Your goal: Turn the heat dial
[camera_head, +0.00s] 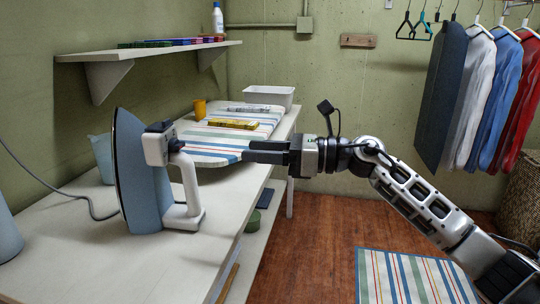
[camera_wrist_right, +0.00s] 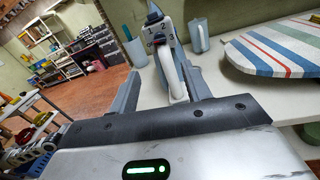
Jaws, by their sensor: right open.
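A blue-grey iron (camera_head: 137,180) with a white handle stands upright on the white table (camera_head: 90,270). Its dark heat dial (camera_head: 175,145) sits on a white housing and faces right toward my right gripper. In the right wrist view the dial (camera_wrist_right: 158,42) shows numbers around it, with the iron's white handle (camera_wrist_right: 175,75) below. My right gripper (camera_head: 248,151) is level with the dial, a gap to its right, not touching it. Its fingers (camera_wrist_right: 158,70) are apart and nothing is between them. My left gripper is out of view.
A shelf (camera_head: 140,52) hangs above. The iron's cord (camera_head: 60,190) trails left. The space between gripper and dial looks clear.

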